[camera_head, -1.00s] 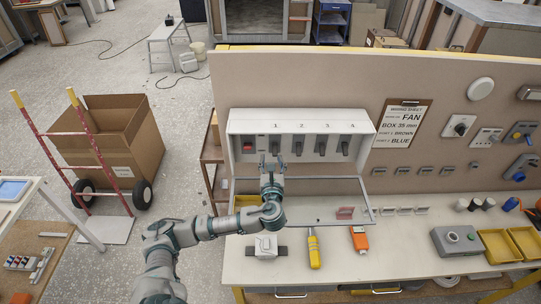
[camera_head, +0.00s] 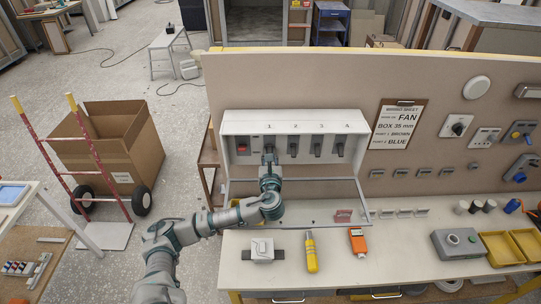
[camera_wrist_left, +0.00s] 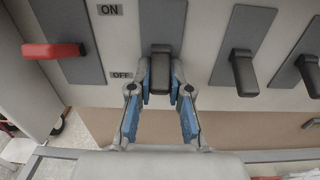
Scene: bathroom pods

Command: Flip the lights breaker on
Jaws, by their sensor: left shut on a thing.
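The breaker panel (camera_head: 233,126) is a white box on the upright board, with its cover open below it. It has a red switch (camera_head: 242,148) at the left and black breaker levers numbered 1 to 4. My left gripper (camera_head: 269,160) is at lever 1. In the left wrist view, the blue-padded fingers (camera_wrist_left: 161,85) are shut on the black lever (camera_wrist_left: 160,68), one on each side. The lever points down, by the OFF label (camera_wrist_left: 121,75); the ON label (camera_wrist_left: 110,10) is above. No lights label is readable. My right gripper is not in view.
Levers 2 (camera_head: 292,146), 3 (camera_head: 316,146) and 4 (camera_head: 340,147) stand close to the right. A wiring sheet (camera_head: 399,124) hangs on the board. The bench below holds a yellow-handled tool (camera_head: 311,254), an orange device (camera_head: 357,240) and a white box (camera_head: 262,249).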

